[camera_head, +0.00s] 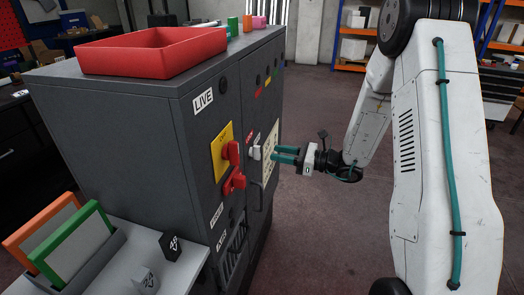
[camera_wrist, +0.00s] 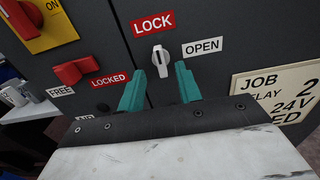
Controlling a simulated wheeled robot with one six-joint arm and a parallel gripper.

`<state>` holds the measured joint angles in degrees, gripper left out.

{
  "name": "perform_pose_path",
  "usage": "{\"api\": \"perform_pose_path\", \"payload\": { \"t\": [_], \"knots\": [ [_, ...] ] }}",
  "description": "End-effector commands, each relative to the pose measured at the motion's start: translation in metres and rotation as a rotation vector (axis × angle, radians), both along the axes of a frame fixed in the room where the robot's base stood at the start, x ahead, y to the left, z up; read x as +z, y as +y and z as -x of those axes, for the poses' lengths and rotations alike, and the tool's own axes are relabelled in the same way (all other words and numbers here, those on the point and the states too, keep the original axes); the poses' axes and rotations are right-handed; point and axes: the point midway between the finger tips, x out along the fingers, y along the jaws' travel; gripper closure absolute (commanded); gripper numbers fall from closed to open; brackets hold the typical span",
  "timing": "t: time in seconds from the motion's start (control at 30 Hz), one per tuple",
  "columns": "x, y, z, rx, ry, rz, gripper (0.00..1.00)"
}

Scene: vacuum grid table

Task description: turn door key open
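The white door key (camera_wrist: 161,60) is a small knob on the dark grey cabinet door. It stands upright, pointing at the red LOCK label (camera_wrist: 153,23) above it. The OPEN label (camera_wrist: 202,46) is to its right. In the head view the key (camera_head: 256,153) is a small pale shape on the cabinet's front. My gripper (camera_wrist: 161,76) has two teal fingers, spread open, with the key showing between and just beyond their tips. In the head view my gripper (camera_head: 275,154) points at the key from the right, seemingly just short of it. Nothing is between the fingers.
A red rotary handle (camera_wrist: 75,71) with LOCKED and FREE labels is left of the key. A yellow plate with a red switch (camera_head: 231,152) is also left. A cream job sign (camera_wrist: 279,95) is right. A red tray (camera_head: 150,55) sits on the cabinet.

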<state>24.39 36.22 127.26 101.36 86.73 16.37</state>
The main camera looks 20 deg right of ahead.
Motion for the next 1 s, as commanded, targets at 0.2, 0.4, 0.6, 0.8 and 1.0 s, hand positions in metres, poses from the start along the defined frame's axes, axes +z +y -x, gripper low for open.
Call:
{"api": "perform_pose_path", "payload": {
  "t": [0.2, 0.4, 0.6, 0.8, 1.0],
  "knots": [
    [0.001, 0.031, -0.021, 0.005, -0.002, 0.002, 0.65],
    [0.001, 0.049, -0.034, 0.005, -0.002, 0.004, 0.65],
    [0.001, 0.053, -0.037, 0.003, -0.002, 0.003, 0.65],
    [0.001, 0.052, -0.037, 0.004, -0.002, 0.003, 0.82],
    [0.001, 0.052, -0.037, 0.003, -0.001, 0.002, 0.95]
  ]
}}
